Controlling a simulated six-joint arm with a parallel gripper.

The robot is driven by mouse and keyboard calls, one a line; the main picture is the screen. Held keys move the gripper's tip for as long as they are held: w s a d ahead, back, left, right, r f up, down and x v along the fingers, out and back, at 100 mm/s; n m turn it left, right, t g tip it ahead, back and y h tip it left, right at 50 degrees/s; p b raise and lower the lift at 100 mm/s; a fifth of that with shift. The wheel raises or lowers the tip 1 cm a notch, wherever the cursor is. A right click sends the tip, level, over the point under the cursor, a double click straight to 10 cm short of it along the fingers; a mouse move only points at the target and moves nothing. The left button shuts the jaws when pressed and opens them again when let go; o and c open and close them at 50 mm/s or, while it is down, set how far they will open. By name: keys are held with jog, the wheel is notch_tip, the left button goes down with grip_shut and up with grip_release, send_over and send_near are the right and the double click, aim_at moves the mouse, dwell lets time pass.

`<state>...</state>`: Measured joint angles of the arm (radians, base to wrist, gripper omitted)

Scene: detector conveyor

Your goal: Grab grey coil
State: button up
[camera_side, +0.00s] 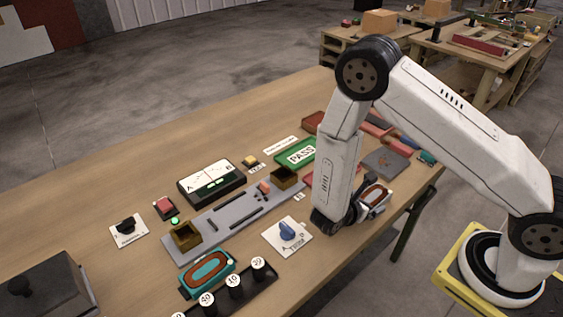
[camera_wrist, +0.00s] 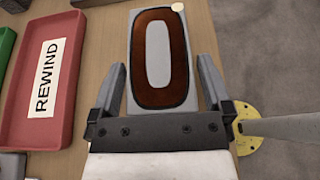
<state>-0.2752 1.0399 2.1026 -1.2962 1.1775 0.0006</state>
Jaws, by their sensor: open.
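The grey coil (camera_wrist: 159,58) is a grey block with a brown oval winding and a pale dot near its top right corner. In the wrist view it lies on the wooden table between and ahead of my open fingers. My gripper (camera_wrist: 161,85) has one finger at each side of its near part, with small gaps visible. In the side view the coil (camera_side: 374,195) shows beside my gripper (camera_side: 362,207), partly hidden by my wrist. A teal coil (camera_side: 207,271) with a similar brown winding sits at the table's front.
A red REWIND tray (camera_wrist: 40,85) lies left of my gripper in the wrist view.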

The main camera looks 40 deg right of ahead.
aim_at(368, 201)
jog(key=c, duration=1.3)
jog(key=shift+r, duration=0.15)
jog(key=shift+r, duration=4.85)
